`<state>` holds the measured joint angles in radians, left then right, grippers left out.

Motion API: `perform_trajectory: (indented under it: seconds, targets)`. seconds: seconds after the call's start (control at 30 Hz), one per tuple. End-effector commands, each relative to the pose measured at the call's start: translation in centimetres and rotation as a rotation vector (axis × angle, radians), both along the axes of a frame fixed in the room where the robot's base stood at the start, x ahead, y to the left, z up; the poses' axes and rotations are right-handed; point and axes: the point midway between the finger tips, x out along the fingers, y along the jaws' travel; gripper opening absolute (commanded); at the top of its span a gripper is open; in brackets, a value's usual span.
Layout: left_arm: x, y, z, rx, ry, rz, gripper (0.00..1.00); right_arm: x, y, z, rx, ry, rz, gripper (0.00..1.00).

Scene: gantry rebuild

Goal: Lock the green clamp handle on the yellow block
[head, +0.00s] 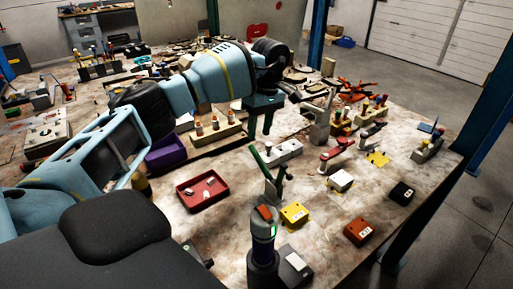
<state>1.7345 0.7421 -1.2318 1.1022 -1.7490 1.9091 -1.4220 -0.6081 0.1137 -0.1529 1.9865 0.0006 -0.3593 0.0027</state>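The green clamp (271,183) stands near the middle of the table, its long green handle tilted up and to the left. The yellow block (294,214) with a pale label lies just to its right and nearer to me; I cannot tell whether the clamp touches it. My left arm reaches across from the left, over the table and well beyond the clamp. My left gripper (288,88) is a small dark shape at the arm's far end, apart from clamp and block; its fingers are not clear. My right gripper is not in view.
A red tray (180,203) with small parts lies left of the clamp, a purple bin (165,157) behind it. A grey cylinder (263,232) stands in front. Orange (359,232) and black (402,193) blocks lie to the right. A red-handled clamp (333,157) stands farther back.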

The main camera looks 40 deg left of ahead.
Motion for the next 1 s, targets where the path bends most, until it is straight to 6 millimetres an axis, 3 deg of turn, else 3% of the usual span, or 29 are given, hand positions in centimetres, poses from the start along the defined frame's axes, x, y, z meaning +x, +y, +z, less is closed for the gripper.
perform_trajectory:
  seconds: [0.43,0.83,1.0]
  targets:
    - [-1.1,0.2,-5.9,0.000,0.000,0.000,0.40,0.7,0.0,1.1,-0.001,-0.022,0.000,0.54]
    - [-1.2,0.2,-6.8,0.000,0.000,0.000,0.40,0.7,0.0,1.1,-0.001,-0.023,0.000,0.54]
    - [-1.2,0.2,-6.8,0.000,0.001,0.000,0.20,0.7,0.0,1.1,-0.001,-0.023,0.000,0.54]
